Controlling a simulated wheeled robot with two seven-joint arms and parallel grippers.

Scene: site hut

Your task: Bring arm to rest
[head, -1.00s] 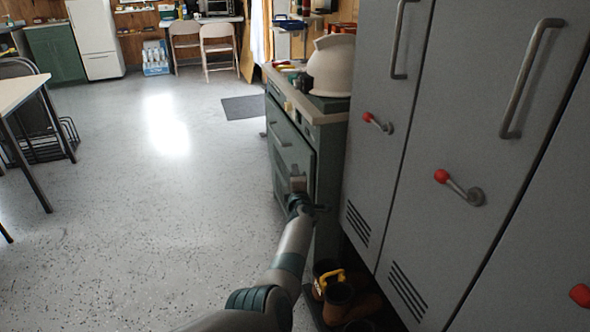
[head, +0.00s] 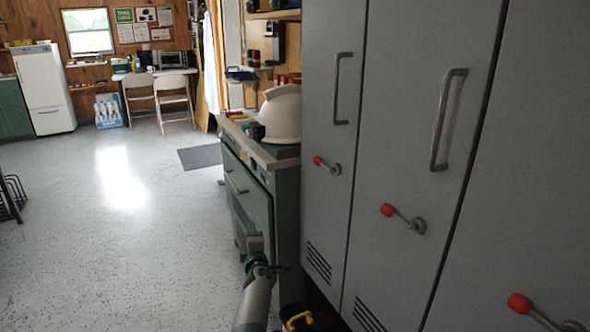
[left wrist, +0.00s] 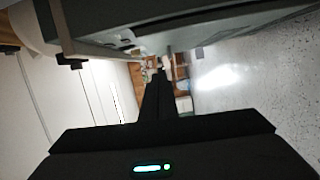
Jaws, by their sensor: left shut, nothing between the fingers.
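My left arm reaches in from the bottom of the head view. My left gripper (head: 254,243) is in front of the green cabinet (head: 249,190), low beside its front face. I cannot tell whether it touches the cabinet. In the left wrist view the dark fingers (left wrist: 158,92) are together with nothing between them, and the cabinet front (left wrist: 200,35) runs across the top. My right gripper is in neither view.
Grey lockers (head: 400,130) with red-knobbed handles stand close on the right. A white hard hat (head: 281,114) sits on the cabinet. A yellow-handled item (head: 298,320) lies low beside the lockers.

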